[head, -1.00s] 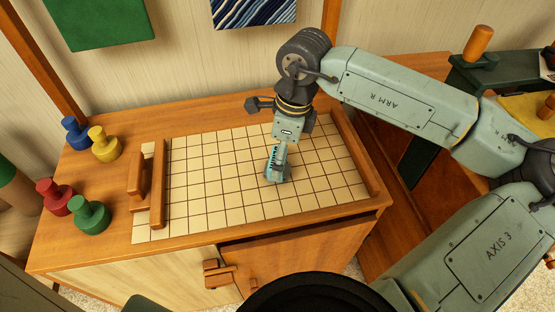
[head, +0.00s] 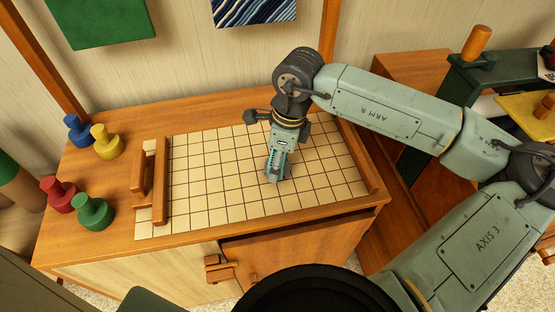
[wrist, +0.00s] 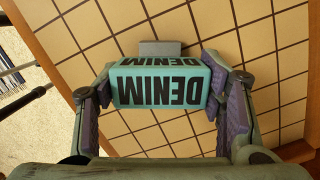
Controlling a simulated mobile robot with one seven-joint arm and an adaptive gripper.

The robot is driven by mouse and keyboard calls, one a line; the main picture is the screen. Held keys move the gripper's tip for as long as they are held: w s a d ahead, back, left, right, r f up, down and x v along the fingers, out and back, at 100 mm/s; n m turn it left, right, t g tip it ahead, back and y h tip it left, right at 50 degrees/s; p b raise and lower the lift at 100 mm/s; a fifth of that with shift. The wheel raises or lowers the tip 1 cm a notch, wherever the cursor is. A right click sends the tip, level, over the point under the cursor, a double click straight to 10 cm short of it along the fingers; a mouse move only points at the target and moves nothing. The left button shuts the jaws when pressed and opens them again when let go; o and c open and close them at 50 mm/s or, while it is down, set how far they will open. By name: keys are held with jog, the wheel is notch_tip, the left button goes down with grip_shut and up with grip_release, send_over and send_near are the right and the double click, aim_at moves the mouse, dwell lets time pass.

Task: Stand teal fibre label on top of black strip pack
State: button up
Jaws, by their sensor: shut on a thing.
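The teal fibre label (wrist: 158,88) is a teal block with "DENIM" in black letters, upside down in the wrist view. My gripper (head: 277,176) is shut on it, with a finger pad against each side. In the head view the gripper points down over the middle of the tiled top, and its fingers largely hide the label. A small grey piece (wrist: 160,48) shows just beyond the label; I cannot tell whether it belongs to it. I cannot make out the black strip pack for certain in either view.
The gridded cream top (head: 215,200) is mostly clear, with wooden rails (head: 160,182) at its left and right ends. Blue (head: 78,132), yellow (head: 106,143), red (head: 60,195) and green (head: 93,212) pegs stand at left. A dark green stand (head: 475,78) is at right.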

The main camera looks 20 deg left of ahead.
jog(key=c, duration=0.5)
jog(key=shift+r, duration=0.1)
